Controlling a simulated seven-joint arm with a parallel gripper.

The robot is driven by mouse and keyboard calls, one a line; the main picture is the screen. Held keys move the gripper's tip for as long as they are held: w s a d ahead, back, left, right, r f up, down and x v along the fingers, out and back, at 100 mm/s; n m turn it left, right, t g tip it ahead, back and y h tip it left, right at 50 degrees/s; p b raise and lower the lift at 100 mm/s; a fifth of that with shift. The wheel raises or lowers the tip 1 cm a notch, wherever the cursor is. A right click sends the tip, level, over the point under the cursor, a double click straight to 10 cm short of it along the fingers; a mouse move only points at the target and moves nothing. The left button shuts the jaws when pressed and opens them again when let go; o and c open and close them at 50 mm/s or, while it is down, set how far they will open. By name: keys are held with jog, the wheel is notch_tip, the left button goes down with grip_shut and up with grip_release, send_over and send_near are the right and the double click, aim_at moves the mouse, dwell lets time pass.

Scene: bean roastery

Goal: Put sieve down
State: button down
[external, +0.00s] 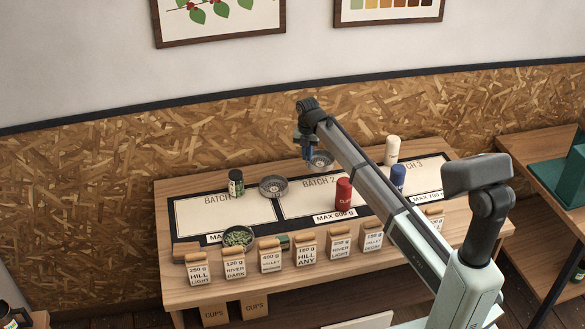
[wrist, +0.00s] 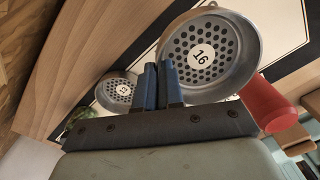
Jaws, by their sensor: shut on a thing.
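A round metal sieve (wrist: 235,52) with a dark perforated bottom and a white "16" label is at my gripper (wrist: 160,72) in the wrist view. The two blue fingers are shut on its near rim. In the external view my gripper (external: 308,154) points down beside this sieve (external: 320,167), by the back of the "BATCH 2" field. I cannot tell whether the sieve touches the surface. A second metal sieve (external: 273,187) sits to the left, between the first two fields; it also shows in the wrist view (wrist: 116,99).
A dark jar (external: 236,184) and a dish of green beans (external: 238,236) are at left. A red container (external: 344,194), a blue one (external: 398,178) and a white one (external: 393,149) stand right. Several labelled bags (external: 306,252) line the table's (external: 168,211) front.

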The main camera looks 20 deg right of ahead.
jog(key=shift+f, duration=4.2)
jog(key=c, duration=1.3)
grip_release()
notch_tip(320, 180, up, 12)
jog(key=shift+a+r, duration=0.1)
